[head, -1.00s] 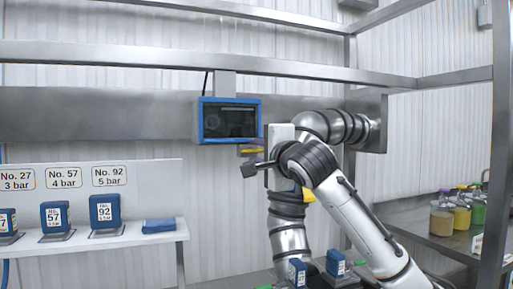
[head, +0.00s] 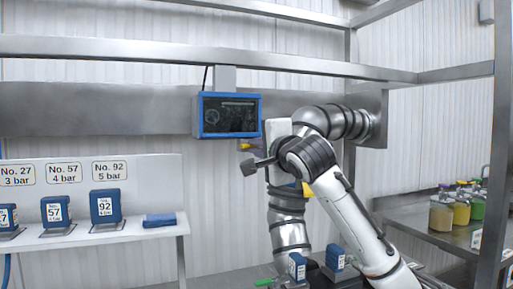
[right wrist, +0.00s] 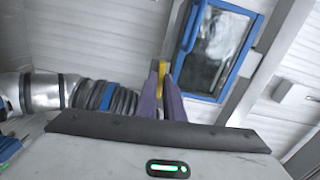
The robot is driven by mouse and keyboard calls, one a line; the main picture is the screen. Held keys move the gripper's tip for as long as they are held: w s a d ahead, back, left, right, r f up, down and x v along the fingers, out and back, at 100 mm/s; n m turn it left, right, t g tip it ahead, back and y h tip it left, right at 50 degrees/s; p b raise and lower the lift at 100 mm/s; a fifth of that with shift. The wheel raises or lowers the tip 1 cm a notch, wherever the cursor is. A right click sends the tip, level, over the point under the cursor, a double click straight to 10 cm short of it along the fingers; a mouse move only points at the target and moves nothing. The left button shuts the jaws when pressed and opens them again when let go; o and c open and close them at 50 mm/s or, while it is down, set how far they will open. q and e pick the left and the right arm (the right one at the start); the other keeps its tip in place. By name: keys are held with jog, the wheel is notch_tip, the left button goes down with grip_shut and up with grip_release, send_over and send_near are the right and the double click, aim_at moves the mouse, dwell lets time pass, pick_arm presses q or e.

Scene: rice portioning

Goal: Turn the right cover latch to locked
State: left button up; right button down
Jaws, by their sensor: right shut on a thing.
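The yellow latch handle (right wrist: 160,75) is between the purple fingers of my right gripper (right wrist: 166,98) in the right wrist view. The gripper is shut on it. In the head view the handle's yellow tip (head: 246,147) shows just under the screen, with my right gripper (head: 257,145) beside it, partly hidden by its pale body. What the latch is fixed to is hidden, so I cannot tell whether it is locked. Another yellow part (head: 307,189) shows behind my right arm. My left gripper is not in view.
A blue-framed screen (head: 229,134) hangs just above the gripper. A silver pipe with black ribbed sections (head: 289,234) stands close behind my arm. A white shelf (head: 130,234) with blue numbered blocks is at left. Jars (head: 441,214) stand on the right bench.

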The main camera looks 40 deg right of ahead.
jog(key=shift+n, duration=8.5)
jog(key=c, duration=1.9)
grip_release()
jog(key=shift+o, duration=0.2)
